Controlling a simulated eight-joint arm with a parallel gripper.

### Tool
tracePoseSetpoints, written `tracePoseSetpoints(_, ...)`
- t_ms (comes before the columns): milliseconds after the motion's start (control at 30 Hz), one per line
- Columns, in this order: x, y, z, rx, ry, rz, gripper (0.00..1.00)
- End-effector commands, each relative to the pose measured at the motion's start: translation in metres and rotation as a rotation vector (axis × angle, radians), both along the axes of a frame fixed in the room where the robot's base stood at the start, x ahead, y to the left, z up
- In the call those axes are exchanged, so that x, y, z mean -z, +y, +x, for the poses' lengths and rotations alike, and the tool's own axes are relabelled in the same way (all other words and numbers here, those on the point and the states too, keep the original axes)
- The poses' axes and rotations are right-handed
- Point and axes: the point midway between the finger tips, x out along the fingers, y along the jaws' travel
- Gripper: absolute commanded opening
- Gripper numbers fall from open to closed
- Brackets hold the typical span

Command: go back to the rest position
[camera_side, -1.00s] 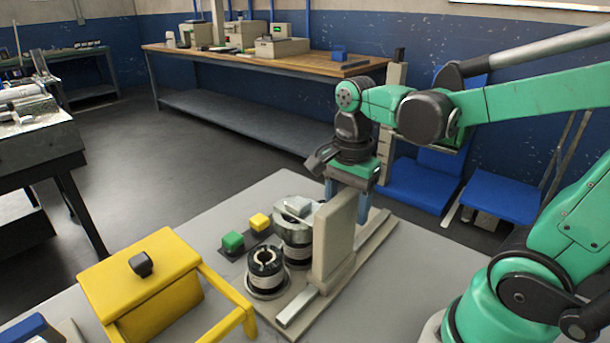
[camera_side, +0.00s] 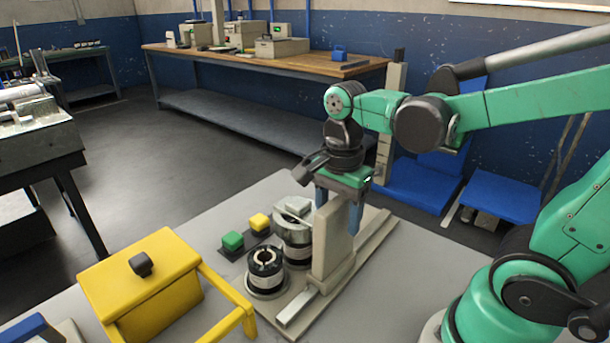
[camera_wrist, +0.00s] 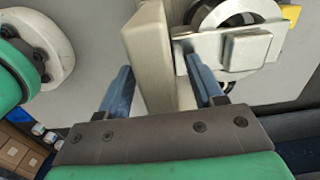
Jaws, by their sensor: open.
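My gripper (camera_side: 338,210) is open, pointing down, above the beige base of the flow wrapper, at the upper part of an upright beige plate (camera_side: 334,240). Its two blue fingers show on either side of this plate in the side view. The wrist view also shows the open gripper (camera_wrist: 157,72) with the plate (camera_wrist: 148,50) between its fingers; I cannot tell whether they touch it. Nothing else is between them. A roll unit with a silver block on top (camera_side: 297,207) stands just left of the plate. A smaller black-and-white roll holder (camera_side: 266,270) stands in front of it.
A yellow stand with a black knob (camera_side: 140,264) is at the front left. The grey table (camera_side: 385,300) is clear right of the wrapper.

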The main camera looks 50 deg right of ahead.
Motion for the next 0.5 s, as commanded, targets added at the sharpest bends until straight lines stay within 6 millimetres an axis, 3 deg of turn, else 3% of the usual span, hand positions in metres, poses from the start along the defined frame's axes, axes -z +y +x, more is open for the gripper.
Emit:
tracePoseSetpoints(333,-0.002,-0.077,0.000,0.012,0.000,-0.001,0.61)
tracePoseSetpoints(500,-0.027,-0.079,0.000,0.001,0.000,-0.001,0.61)
